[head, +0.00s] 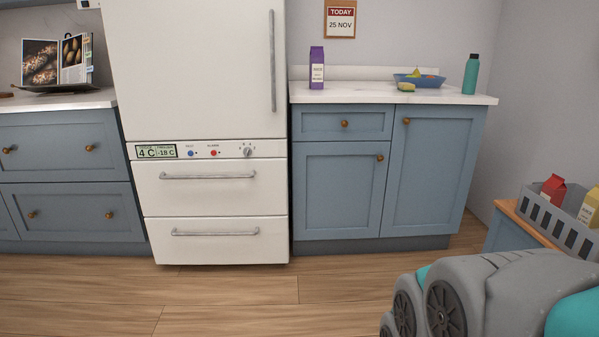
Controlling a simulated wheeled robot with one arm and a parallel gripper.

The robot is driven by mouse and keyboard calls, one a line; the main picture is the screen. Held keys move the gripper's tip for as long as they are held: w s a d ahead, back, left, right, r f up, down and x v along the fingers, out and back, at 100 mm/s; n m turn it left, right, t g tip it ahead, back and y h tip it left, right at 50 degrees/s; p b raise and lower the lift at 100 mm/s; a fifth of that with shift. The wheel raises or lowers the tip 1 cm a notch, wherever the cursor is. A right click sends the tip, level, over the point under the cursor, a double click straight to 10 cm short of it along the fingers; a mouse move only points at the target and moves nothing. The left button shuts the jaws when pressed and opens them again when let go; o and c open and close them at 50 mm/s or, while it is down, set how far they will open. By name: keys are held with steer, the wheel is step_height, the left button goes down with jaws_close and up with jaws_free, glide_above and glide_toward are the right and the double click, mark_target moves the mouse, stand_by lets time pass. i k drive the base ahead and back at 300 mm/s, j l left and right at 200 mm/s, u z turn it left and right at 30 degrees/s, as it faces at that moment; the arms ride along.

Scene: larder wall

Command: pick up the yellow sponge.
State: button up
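A small yellow item with a greenish edge, which looks like the yellow sponge (406,86), lies on the white countertop (450,96) right of the fridge. It is in front of a blue bowl (432,82), close to its left side; I cannot tell whether they touch. The bowl holds something yellow and green. My arm's grey and teal links fill the lower right corner. My gripper is not in view, and the sponge is far from the part of the arm that shows.
A purple carton (317,68) stands left of the sponge and a teal bottle (471,74) stands right of the bowl. Blue cabinets (340,190) are below. A grey crate (556,222) with cartons sits at the right. The wooden floor (230,295) ahead is clear.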

mark_target(403, 87)
steer(key=i+l+z, duration=0.1)
steer(key=i+z, duration=0.2)
steer(key=i, duration=0.3)
steer(key=i+z, duration=0.3)
steer(key=i, duration=0.35)
steer(key=i+j+z, duration=0.3)
steer(key=i, duration=0.3)
